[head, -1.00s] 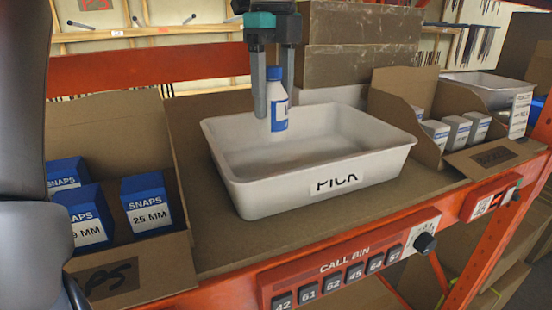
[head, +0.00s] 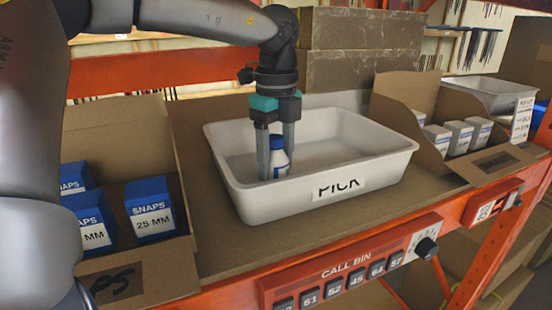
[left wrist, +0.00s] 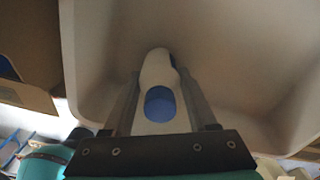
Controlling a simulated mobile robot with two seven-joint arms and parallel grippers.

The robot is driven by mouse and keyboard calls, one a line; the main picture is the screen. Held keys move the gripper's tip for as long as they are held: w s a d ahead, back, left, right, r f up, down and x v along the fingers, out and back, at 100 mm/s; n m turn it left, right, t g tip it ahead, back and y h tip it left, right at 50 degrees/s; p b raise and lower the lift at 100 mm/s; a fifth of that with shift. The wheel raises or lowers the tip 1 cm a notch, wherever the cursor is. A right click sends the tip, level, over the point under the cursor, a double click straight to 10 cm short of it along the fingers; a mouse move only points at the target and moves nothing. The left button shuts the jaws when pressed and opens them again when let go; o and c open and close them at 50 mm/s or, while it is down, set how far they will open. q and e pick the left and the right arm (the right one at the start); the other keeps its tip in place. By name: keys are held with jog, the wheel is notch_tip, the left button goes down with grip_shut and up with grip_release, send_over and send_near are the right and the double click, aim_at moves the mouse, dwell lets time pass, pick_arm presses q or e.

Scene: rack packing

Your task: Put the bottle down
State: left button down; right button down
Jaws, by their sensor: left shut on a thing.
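The bottle (head: 279,158) is white with a blue cap and a blue label, and it stands about upright inside the white PICK tray (head: 395,163). My left gripper (head: 277,168) points down into the tray and is shut on the bottle. The tray's front wall hides the bottle's base, so I cannot tell if it touches the tray floor. In the left wrist view the bottle (left wrist: 159,104) sits between the two fingers, blue cap toward the camera, with the tray's pale inside (left wrist: 240,60) around it. My right gripper is not in view.
An open carton (head: 150,265) with blue SNAPS boxes (head: 149,208) stands left of the tray. Another carton (head: 490,164) with white boxes stands to its right. The orange shelf edge carries a CALL BIN panel (head: 345,270). The tray's right part is empty.

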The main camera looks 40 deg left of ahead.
pick_arm(q)
jog(key=shift+f, duration=0.15)
jog(key=shift+c, duration=1)
grip_release()
notch_tip(320, 180, up, 12)
jog(key=shift+r, duration=0.2)
